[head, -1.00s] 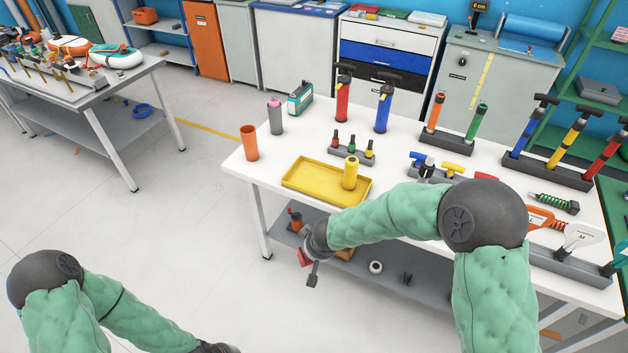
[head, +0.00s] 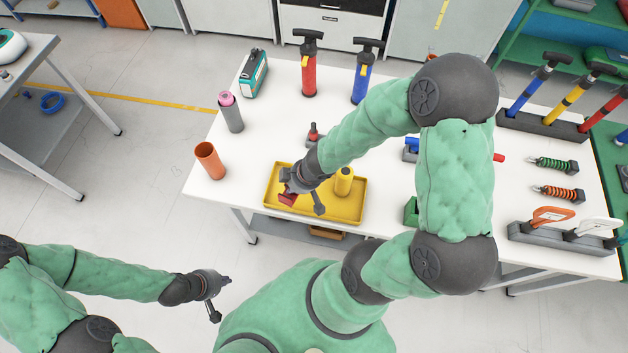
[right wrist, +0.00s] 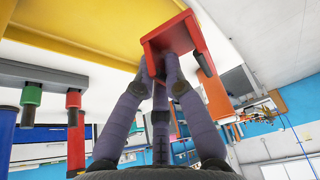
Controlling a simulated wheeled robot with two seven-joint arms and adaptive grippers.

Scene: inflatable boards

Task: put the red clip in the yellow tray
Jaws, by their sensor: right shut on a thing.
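The red clip (head: 287,199) is in my right gripper (head: 291,191), against the left part of the yellow tray (head: 330,212) in the head view. In the right wrist view the clip (right wrist: 175,36) sits between the dark fingers of my right gripper (right wrist: 160,75). The tray (right wrist: 75,30) shows above and behind it; I cannot tell whether they touch. A yellow cylinder (head: 343,181) stands in the tray's right part. My left gripper (head: 222,283) is low at the left, away from the table; its fingers are too small to judge.
On the white table (head: 240,185), an orange cup (head: 209,160) and a grey bottle (head: 231,112) stand left of the tray. A red pump (head: 309,65) and blue pump (head: 362,75) stand behind. My right arm hides the table's middle right.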

